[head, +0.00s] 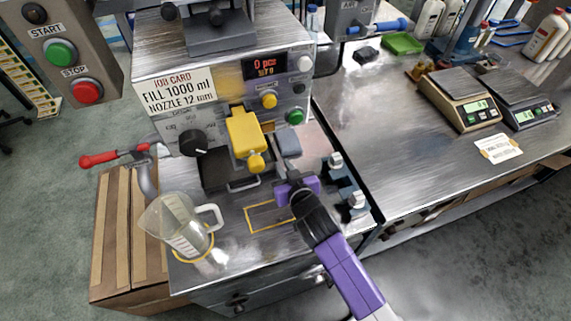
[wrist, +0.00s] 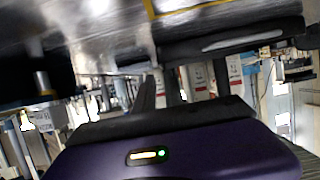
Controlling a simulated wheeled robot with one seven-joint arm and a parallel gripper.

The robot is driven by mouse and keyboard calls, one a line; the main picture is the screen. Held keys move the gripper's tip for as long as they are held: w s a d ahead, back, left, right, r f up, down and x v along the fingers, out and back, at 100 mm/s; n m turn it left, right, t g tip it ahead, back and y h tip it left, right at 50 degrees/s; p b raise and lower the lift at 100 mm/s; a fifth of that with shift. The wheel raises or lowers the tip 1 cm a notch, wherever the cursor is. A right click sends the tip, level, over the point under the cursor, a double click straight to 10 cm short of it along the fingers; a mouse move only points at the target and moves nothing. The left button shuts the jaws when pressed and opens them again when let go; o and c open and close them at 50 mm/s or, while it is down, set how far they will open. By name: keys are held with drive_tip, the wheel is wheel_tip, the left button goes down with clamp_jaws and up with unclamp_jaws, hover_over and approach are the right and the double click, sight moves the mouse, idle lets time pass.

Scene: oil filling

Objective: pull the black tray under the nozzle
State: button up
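The black tray (head: 215,178) sits low at the front of the filling machine, below and a little left of the yellow nozzle part (head: 246,135). Its pale bar handle (head: 243,185) faces the front. My purple gripper (head: 287,190) is right of the handle and apart from it, over the metal bench top. In the wrist view a dark body with a pale handle bar (wrist: 242,40), likely the tray, spans the upper right. Narrow dark fingers (wrist: 166,88) show below it; their gap is unclear. Nothing is visibly held.
A clear measuring jug (head: 182,228) stands front left on a yellow ring. A yellow outlined rectangle (head: 268,216) on the bench is bare. Blue-grey clamps (head: 345,185) stand right of my gripper. A red-handled tool (head: 100,159) is at the left edge.

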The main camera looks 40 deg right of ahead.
sight(275, 155)
drive_tip(key=shift+x, duration=3.9)
drive_tip(key=shift+a, duration=0.1)
drive_tip(key=shift+c, duration=0.2)
clamp_jaws()
